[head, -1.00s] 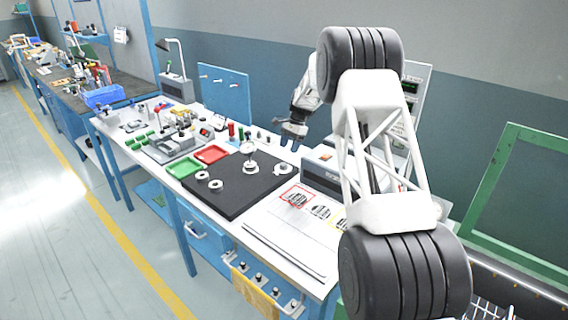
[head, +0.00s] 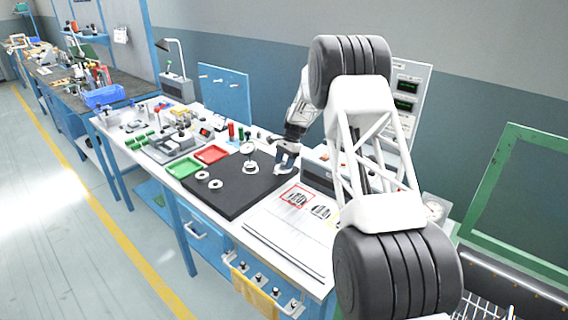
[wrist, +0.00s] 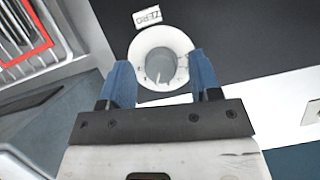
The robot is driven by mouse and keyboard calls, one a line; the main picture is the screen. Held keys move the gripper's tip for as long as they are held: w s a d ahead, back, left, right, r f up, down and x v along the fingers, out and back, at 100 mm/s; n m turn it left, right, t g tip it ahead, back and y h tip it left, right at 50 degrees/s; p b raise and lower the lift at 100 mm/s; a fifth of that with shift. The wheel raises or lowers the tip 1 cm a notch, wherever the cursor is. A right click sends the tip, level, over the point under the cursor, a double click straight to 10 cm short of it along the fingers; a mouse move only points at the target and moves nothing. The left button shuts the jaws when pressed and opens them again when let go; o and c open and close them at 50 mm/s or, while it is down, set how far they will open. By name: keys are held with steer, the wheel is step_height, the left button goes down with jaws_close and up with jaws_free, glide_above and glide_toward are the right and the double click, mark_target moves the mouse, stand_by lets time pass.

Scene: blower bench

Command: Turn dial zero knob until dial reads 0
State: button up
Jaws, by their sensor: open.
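The zero knob (wrist: 161,68) is a grey round knob on a white ring, with a small "ZERO" label (wrist: 147,16) beside it on the black mat. My open gripper (wrist: 160,58) has its blue fingers on either side of the knob in the wrist view; I cannot tell whether they touch it. In the head view my gripper (head: 287,160) is over the knob's spot at the right of the mat and mostly hides it. The small round white dial (head: 248,148) stands on the mat to the left of my gripper. Its reading is too small to tell.
The black mat (head: 225,195) carries two white rings (head: 209,180) on its left. Red (head: 211,154) and green (head: 184,169) trays lie beyond it. A grey instrument box (head: 318,172) stands close to the right of my gripper. A printed sheet (head: 285,230) lies in front.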

steer(key=shift+a+f, duration=0.1)
steer(key=shift+f, duration=0.1)
steer(key=shift+c, duration=0.4)
steer(key=c, duration=0.8)
steer(key=shift+c, duration=0.2)
steer(key=shift+n, duration=0.4)
steer(key=n+h, duration=0.1)
steer(key=n, duration=0.1)
steer(key=n+g+h, duration=0.1)
steer(key=n, duration=0.2)
steer(key=shift+a, duration=0.1)
steer(key=n+h, duration=0.1)
steer(key=n, duration=0.2)
steer(key=n+h, duration=0.1)
steer(key=n, duration=0.2)
steer(key=shift+g, duration=0.4)
